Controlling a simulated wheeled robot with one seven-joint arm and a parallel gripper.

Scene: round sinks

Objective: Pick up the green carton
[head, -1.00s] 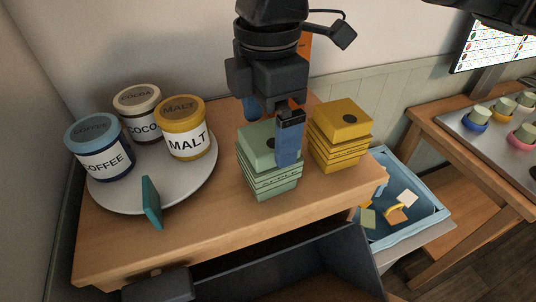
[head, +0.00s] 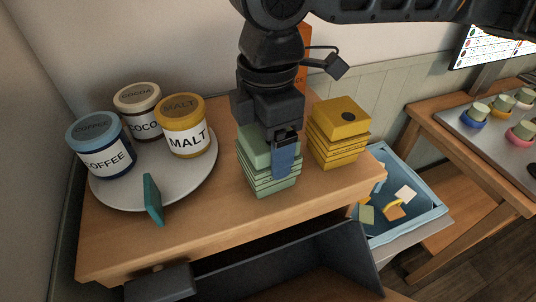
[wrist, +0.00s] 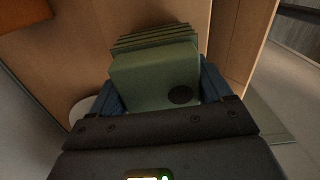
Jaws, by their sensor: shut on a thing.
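The green carton (head: 255,150) stands on the wooden table, to the left of the yellow carton. Its ribbed lower side shows in the head view, and my gripper hides part of its top and front. In the wrist view the green carton (wrist: 150,75) fills the space between the blue fingers, with a dark round spot on its top. My gripper (head: 281,160) comes down from above and is shut on the green carton, one blue finger along its near side. The carton still appears to rest on the table.
A yellow carton (head: 340,133) stands close on the right. A round plate (head: 205,177) at left holds coffee, cocoa and malt tins and a teal upright piece (head: 152,199). A blue bin (head: 425,220) is beyond the right edge. An open dark drawer (head: 270,262) lies below the front.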

